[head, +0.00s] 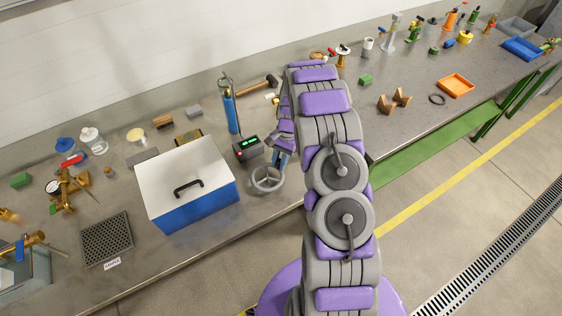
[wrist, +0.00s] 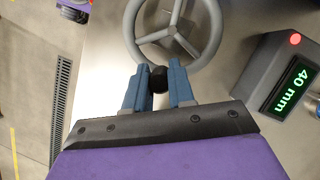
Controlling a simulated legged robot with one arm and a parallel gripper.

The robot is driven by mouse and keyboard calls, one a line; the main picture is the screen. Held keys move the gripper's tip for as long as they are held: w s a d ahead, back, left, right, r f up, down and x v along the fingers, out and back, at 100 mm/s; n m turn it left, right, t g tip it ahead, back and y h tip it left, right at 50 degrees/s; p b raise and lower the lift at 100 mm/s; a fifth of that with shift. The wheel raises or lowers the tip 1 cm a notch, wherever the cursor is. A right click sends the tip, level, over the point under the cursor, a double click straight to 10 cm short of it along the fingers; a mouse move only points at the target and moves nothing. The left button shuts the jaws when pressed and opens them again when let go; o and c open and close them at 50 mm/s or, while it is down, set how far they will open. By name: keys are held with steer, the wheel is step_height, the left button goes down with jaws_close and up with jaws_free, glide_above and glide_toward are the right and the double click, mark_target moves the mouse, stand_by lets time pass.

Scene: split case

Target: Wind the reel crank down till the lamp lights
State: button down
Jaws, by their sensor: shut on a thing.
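The reel crank is a grey three-spoked handwheel (head: 267,179) on the bench, right of the blue case with a white lid; it also shows at the top of the wrist view (wrist: 217,40). A black crank knob (wrist: 158,78) sits at the near side of its rim. My gripper (wrist: 158,84) has its blue fingers closed on both sides of this knob. In the head view my gripper (head: 281,156) is just above the wheel. A dark readout box (wrist: 284,75) beside the wheel shows 40 mm in green. Its red lamp (wrist: 295,39) looks bright; I cannot tell if it is lit.
The blue case with a white lid (head: 187,181) stands close left of the wheel. A blue cylinder (head: 231,110) and a hammer (head: 258,85) are behind the readout. A perforated plate (head: 105,239) lies at left. The bench's front edge runs just in front of the wheel.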

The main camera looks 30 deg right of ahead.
steer(key=shift+w+a+n, duration=0.1)
steer(key=shift+n, duration=0.2)
steer(key=c, duration=1)
jaws_free()
steer(key=shift+o, duration=0.2)
steer(key=shift+r, duration=0.1)
steer(key=shift+w+r, duration=0.2)
steer(key=shift+r, duration=0.1)
steer(key=p+v, duration=0.1)
steer(key=v, duration=1.5)
steer(key=shift+r, duration=0.25)
steer(key=shift+w, duration=0.1)
